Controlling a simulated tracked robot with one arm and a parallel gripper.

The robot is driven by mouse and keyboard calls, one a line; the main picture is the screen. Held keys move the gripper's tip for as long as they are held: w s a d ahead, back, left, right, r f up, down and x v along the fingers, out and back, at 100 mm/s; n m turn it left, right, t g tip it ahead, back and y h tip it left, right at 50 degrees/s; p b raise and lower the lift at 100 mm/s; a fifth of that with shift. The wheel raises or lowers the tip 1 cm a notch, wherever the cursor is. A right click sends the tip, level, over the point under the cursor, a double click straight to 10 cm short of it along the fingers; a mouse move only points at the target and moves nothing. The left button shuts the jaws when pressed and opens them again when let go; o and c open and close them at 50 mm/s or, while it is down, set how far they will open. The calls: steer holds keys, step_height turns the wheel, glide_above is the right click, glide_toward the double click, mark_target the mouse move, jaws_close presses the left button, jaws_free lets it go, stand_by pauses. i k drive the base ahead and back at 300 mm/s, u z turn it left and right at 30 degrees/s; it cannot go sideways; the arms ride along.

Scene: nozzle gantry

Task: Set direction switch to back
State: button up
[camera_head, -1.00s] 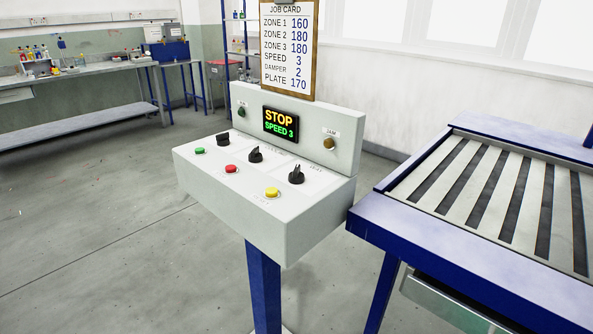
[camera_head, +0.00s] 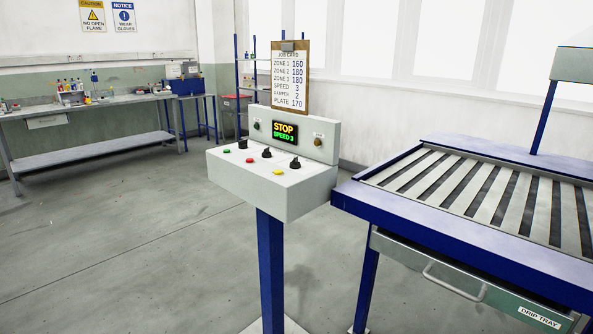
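A grey control box (camera_head: 262,193) stands on a blue post in the middle of the head camera view. Its sloped top carries several black knobs, among them a left knob (camera_head: 242,144), a middle knob (camera_head: 267,153) and a right knob (camera_head: 295,163). Green, red and yellow buttons sit in front of them. The knob labels are too small to read, so I cannot tell which is the direction switch. The display (camera_head: 284,132) reads STOP and SPEED 3. My gripper is not in view.
A job card (camera_head: 290,78) stands behind the box. A blue-framed slatted table (camera_head: 440,225) with a drip tray (camera_head: 470,285) is close on the right. A workbench (camera_head: 90,105) runs along the back left. The floor at left and in front is clear.

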mark_target(295, 164)
steer(key=z, duration=0.5)
steer(key=i, duration=2.1)
steer(key=u, duration=0.7)
